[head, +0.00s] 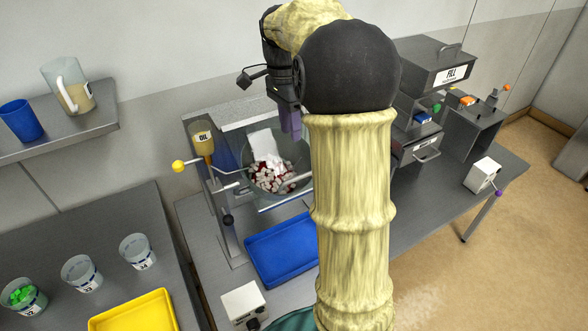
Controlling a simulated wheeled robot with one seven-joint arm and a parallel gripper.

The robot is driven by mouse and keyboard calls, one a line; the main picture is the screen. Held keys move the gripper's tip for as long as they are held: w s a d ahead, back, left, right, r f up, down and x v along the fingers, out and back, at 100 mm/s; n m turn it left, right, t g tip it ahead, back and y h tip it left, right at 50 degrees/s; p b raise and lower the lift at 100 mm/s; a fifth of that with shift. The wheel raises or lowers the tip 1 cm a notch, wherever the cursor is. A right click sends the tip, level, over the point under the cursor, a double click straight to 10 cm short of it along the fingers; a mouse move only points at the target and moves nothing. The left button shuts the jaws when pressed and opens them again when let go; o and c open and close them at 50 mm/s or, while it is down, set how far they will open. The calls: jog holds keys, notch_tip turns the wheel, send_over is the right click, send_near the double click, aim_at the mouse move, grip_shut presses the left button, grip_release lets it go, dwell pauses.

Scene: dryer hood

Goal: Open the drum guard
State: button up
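The drum (272,180) is a clear round vessel holding red and white pieces, set in a grey metal frame behind the blue tray. A clear or pale panel lies around its upper part. I cannot tell which edge is the drum guard or whether it is open. A lever with a yellow knob (178,166) sticks out left of the drum, and a black knob (228,220) sits lower on the frame. My gripper (291,130), with purple-grey fingers, points down at the drum's upper right. My arm hides part of it and the drum's right side; its opening is unclear.
An amber OIL cup (202,138) sits on the frame's left. A blue tray (282,246) lies in front. A FILL box (433,68) and drawers stand right. Cups and a yellow tray (134,313) are on the left table. A shelf (75,128) holds a jug and blue cup.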

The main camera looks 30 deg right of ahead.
jog(key=p, duration=0.2)
send_over(294, 170)
jog(key=s+a, duration=0.3)
jog(key=s, duration=0.2)
jog(key=f, duration=1.2)
jog(key=shift+d+f, duration=0.2)
jog(key=shift+d, duration=0.05)
grip_shut()
